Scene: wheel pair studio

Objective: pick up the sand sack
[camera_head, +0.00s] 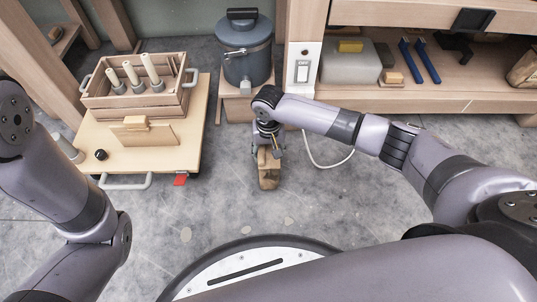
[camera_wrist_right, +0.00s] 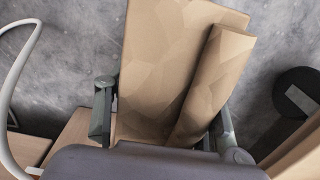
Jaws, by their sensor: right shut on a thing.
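The sand sack (camera_head: 269,174) is a tan-brown, creased bag with a folded flap. In the head view it is upright below my right gripper (camera_head: 267,149), over the grey floor, in front of the blue-grey canister. In the right wrist view the sack (camera_wrist_right: 160,62) fills the middle, between the two fingers of my right gripper (camera_wrist_right: 163,118). The gripper is shut on it. I cannot tell whether the sack's lower end touches the floor. My left arm shows at the left of the head view, but its gripper is out of the picture.
A wooden cart (camera_head: 178,155) with a crate (camera_head: 138,104) of several pegs stands at the left. A lidded canister (camera_head: 245,60) is behind the sack. A white cable (camera_head: 322,162) hangs from a switch box (camera_head: 302,68). A wooden shelf (camera_head: 450,102) is at the right. Floor in front is clear.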

